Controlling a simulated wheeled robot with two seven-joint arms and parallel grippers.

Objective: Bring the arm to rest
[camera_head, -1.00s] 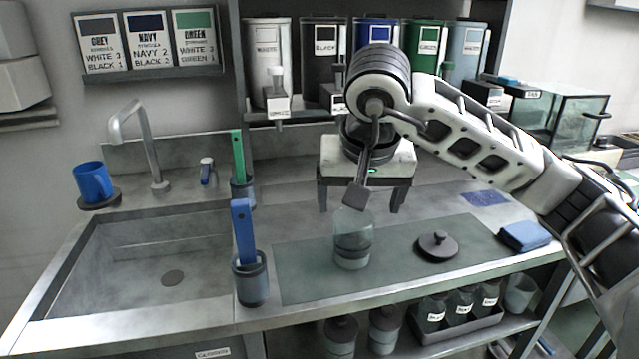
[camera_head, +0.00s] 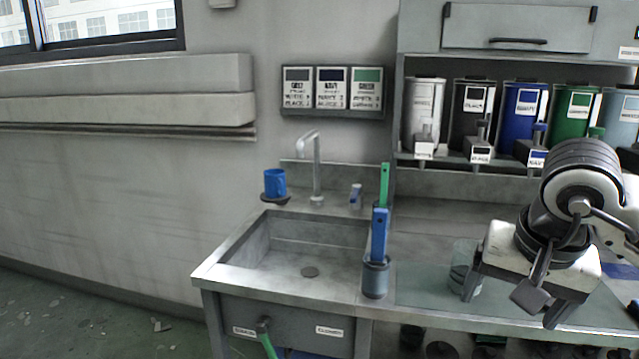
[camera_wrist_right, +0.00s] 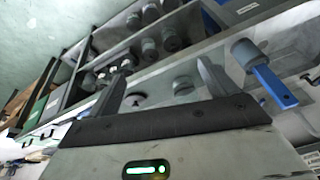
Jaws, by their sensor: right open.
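My right arm comes in from the right in the head view. Its gripper (camera_head: 510,312) is open and empty, hanging over the counter's front with its fingers apart and pointing down. In the wrist view both fingers (camera_wrist_right: 160,68) show spread, with nothing between them. A clear jar (camera_head: 463,262) with dark bands stands on the green mat (camera_head: 420,285), partly hidden behind the gripper's left finger. What looks like this jar also shows in the wrist view (camera_wrist_right: 183,87), apart from the fingers. My left gripper is not in view.
A sink (camera_head: 300,245) is at the left, with a blue mug (camera_head: 275,182) beside its tap. A grey cup (camera_head: 375,278) holds a blue-handled tool (camera_head: 380,235). Canisters with taps line the shelf behind, including a blue canister (camera_head: 520,108). Open floor lies left.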

